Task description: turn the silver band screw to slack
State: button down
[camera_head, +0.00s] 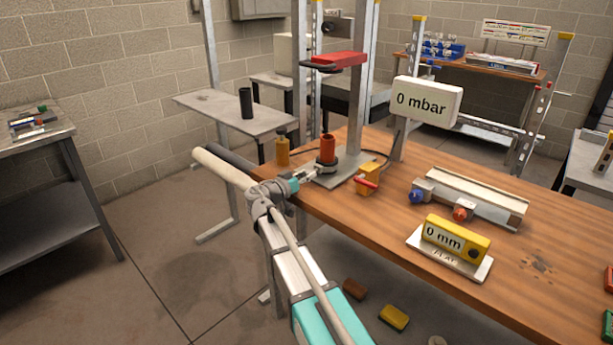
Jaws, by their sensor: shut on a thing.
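A red upright cylinder (328,147) stands on a grey metal base plate (345,168) at the left end of the wooden table. A dark and silvery collar (322,164) surrounds its foot. My gripper (309,175) reaches in from the front left, at the left side of this collar. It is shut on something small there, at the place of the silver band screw. The screw itself is hidden by the fingertips and too small to make out, so its turn position cannot be told.
A yellow block with a red lever (368,180) stands right of the plate. A brass-coloured bottle (282,150) stands behind my gripper. A "0 mbar" display (427,102) and a yellow "0 mm" gauge (455,240) are further right. A red clamp head (340,60) hangs above the cylinder.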

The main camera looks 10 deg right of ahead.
jog(key=shift+c, duration=1.5)
grip_release()
jog(key=v, duration=0.7)
jog(key=shift+a, duration=0.2)
jog(key=shift+s, duration=0.15)
